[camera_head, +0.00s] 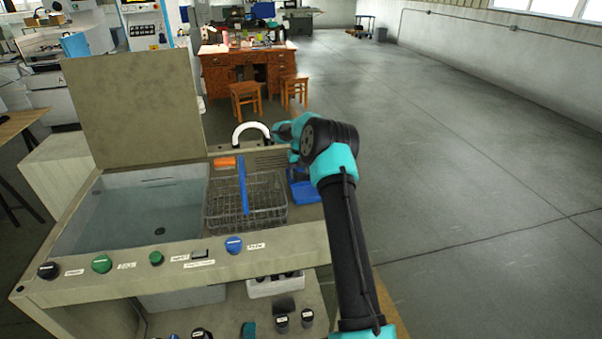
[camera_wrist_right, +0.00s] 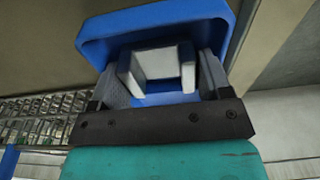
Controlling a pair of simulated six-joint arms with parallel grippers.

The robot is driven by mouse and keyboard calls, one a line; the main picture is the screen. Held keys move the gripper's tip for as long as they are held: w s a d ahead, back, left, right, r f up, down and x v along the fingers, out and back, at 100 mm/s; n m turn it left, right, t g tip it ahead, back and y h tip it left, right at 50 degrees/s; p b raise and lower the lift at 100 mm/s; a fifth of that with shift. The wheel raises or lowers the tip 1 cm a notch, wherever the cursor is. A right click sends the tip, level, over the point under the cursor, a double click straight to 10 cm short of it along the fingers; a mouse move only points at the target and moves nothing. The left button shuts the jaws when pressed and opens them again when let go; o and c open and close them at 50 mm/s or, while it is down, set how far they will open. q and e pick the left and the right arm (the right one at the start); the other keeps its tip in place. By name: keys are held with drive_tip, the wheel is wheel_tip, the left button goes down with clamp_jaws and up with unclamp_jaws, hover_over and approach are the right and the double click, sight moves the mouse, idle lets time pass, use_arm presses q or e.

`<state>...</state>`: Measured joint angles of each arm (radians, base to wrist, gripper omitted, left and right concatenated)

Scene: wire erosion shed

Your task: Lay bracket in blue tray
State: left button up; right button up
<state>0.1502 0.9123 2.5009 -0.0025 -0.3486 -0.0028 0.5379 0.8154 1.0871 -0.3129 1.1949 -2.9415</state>
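The bracket (camera_wrist_right: 160,65) is a small pale U-shaped piece between the two grey fingers of my right gripper (camera_wrist_right: 163,75), which appear to press on its sides. Behind it in the wrist view is the blue tray (camera_wrist_right: 150,18), with its floor showing through and under the bracket. I cannot tell whether the bracket touches that floor. In the head view the blue tray (camera_head: 305,192) sits at the right end of the bench, partly covered by my right arm. The bracket and right fingertips are hidden there. My left gripper is not in view.
Left of the tray is a wire basket (camera_head: 265,210) with a blue bar across it. An orange piece (camera_head: 224,162) and a white curved pipe (camera_head: 251,129) are behind. A sink basin (camera_head: 135,215) is at left. Knobs line the bench front. Open floor lies right.

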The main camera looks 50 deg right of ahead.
sight(300, 174)
drive_tip(key=shift+o, duration=0.2)
drive_tip(key=shift+r, duration=0.1)
wheel_tip(300, 174, up, 12)
drive_tip(key=w, duration=0.1)
drive_tip(key=shift+d, duration=0.45)
drive_tip(key=shift+w, duration=0.1)
idle(0.4)
